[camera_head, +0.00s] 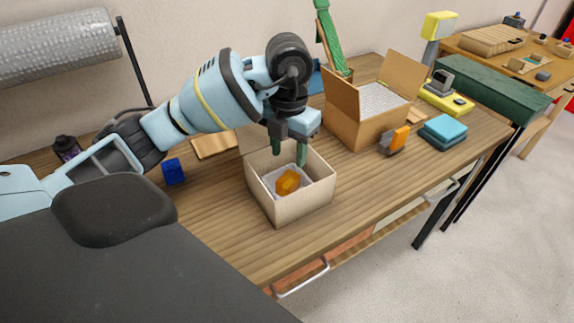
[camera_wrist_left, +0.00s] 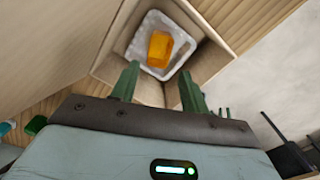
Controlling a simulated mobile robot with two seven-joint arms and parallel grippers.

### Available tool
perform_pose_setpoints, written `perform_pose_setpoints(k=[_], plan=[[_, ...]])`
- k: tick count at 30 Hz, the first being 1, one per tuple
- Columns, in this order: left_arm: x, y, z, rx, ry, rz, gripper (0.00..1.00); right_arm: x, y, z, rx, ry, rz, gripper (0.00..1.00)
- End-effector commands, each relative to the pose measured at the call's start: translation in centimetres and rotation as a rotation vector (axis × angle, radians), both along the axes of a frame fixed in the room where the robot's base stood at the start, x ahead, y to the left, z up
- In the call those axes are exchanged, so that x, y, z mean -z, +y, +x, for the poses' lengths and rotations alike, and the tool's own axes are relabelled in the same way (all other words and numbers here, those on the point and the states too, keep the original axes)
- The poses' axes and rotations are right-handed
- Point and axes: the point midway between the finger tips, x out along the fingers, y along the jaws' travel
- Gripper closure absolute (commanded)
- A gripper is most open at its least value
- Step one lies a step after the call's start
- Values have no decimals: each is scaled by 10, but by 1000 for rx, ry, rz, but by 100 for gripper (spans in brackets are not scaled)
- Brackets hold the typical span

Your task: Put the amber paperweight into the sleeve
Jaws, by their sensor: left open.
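The amber paperweight (camera_head: 288,181) is a small orange block inside an open, pale box (camera_head: 300,208) on the bench. It rests on a whitish, rimmed lining (camera_wrist_left: 152,23), which may be the sleeve; I cannot tell whether the paperweight is inside it or just on top. In the left wrist view the paperweight (camera_wrist_left: 160,48) sits just beyond my fingertips. My left gripper (camera_head: 288,157) points down at the box opening, its green fingers apart and empty, above the paperweight and not touching it. My right gripper is out of view.
A taller open cardboard box (camera_head: 347,122) with pale filling stands behind to the right. A small blue object (camera_head: 173,171) is left of the pale box. The bench front (camera_head: 390,185) is clear.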

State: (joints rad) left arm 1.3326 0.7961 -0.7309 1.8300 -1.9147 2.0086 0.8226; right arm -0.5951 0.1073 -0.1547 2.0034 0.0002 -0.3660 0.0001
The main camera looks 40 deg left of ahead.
Motion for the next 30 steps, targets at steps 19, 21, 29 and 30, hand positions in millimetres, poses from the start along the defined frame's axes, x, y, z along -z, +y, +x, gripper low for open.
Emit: perform_pose_setpoints(k=[19,21,29,30], plan=[[-32,0,0,0,2,1,55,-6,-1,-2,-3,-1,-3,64],[-32,0,0,0,2,1,55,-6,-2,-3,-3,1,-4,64],[-32,0,0,0,2,1,55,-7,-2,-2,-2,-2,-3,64],[-32,0,0,0,2,1,55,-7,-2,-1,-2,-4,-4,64]])
